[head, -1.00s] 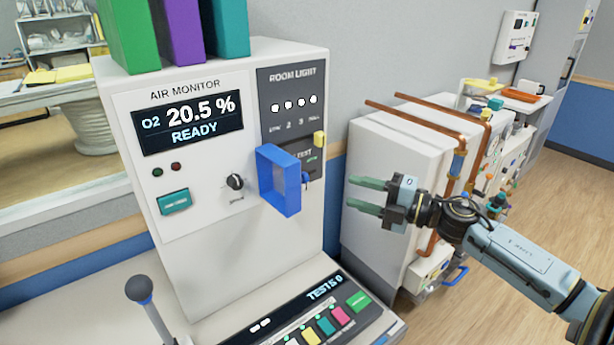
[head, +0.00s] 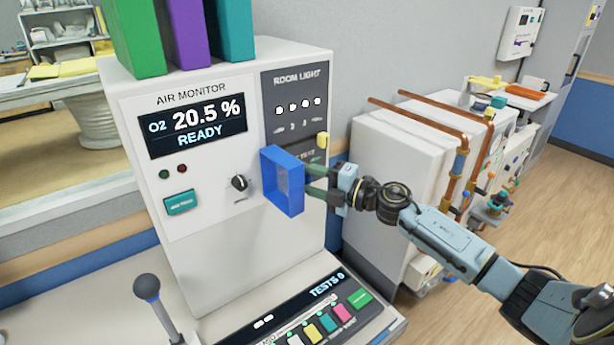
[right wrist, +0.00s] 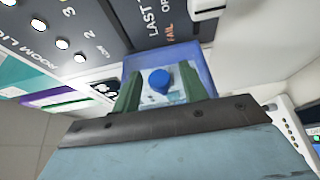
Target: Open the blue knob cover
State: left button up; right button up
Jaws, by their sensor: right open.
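The blue knob cover (head: 284,182) is a box-like blue frame jutting from the right side of the air monitor (head: 190,150). In the right wrist view its translucent blue wall (right wrist: 185,57) shows, with a round blue knob (right wrist: 160,80) in front of it. My right gripper (head: 314,181) is open just right of the cover, its green fingertips partly hidden behind the cover's edge in the head view. In the right wrist view its fingers stand on either side of the knob; I cannot tell whether they touch it. My left gripper is not in view.
Below is a button console (head: 330,315) with a lever (head: 148,288). White cabinets with copper pipes (head: 455,165) stand to the right.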

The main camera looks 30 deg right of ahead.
jog(key=shift+w+a, duration=0.2)
jog(key=shift+w, duration=0.1)
jog(key=shift+c, duration=0.2)
